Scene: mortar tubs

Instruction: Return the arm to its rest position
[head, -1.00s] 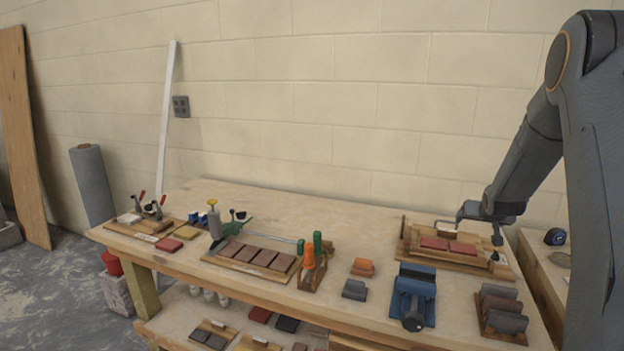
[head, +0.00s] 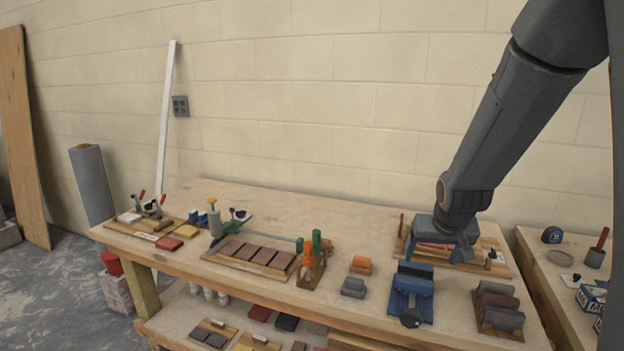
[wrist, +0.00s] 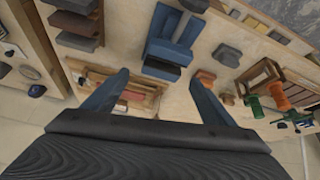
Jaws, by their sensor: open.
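My gripper (wrist: 162,92) is open in the wrist view, its two fingers apart with nothing between them. In the head view my gripper (head: 446,243) is over the right part of the workbench, above a wooden tray (head: 497,268) that holds red blocks. My wrist hides much of this tray in the head view. The tray also shows in the wrist view (wrist: 150,97), partly behind the left finger. I cannot tell the exact height of the fingers above it.
The workbench (head: 345,222) holds a blue vise (head: 411,297), a rack of dark blocks (head: 497,308), an orange block (head: 360,265), a grey block (head: 353,287) and a stand with orange and green handles (head: 311,262). A second bench (head: 545,275) stands right. The bench's back middle is clear.

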